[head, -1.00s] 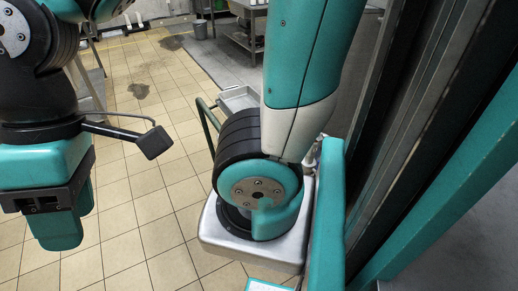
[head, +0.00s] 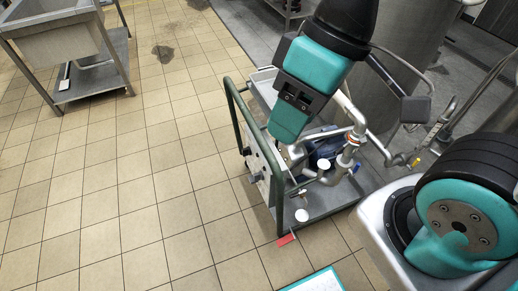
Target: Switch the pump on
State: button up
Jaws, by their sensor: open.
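The pump (head: 322,152), a dark blue body among steel pipes and valves, sits on a low grey trolley (head: 325,203) with a green tubular handle frame (head: 272,170). A pale box (head: 260,160) is fixed at the trolley's left side, behind the frame. I cannot make out a switch on it; its front is turned away or too small to tell. My gripper (head: 287,138) points down above the back of the trolley, near the pale box and the pump. It is open and holds nothing visible. It hides part of the trolley behind it.
A steel sink table (head: 62,45) stands at the far left. A large steel vessel (head: 405,65) stands behind the trolley, with a pipe and yellow-handled valve (head: 414,162) to the right. The tiled floor to the left is clear.

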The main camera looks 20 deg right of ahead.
aim_at(246, 151)
jog(key=u, duration=1.55)
jog(key=i, duration=3.75)
jog(key=z, duration=4.35)
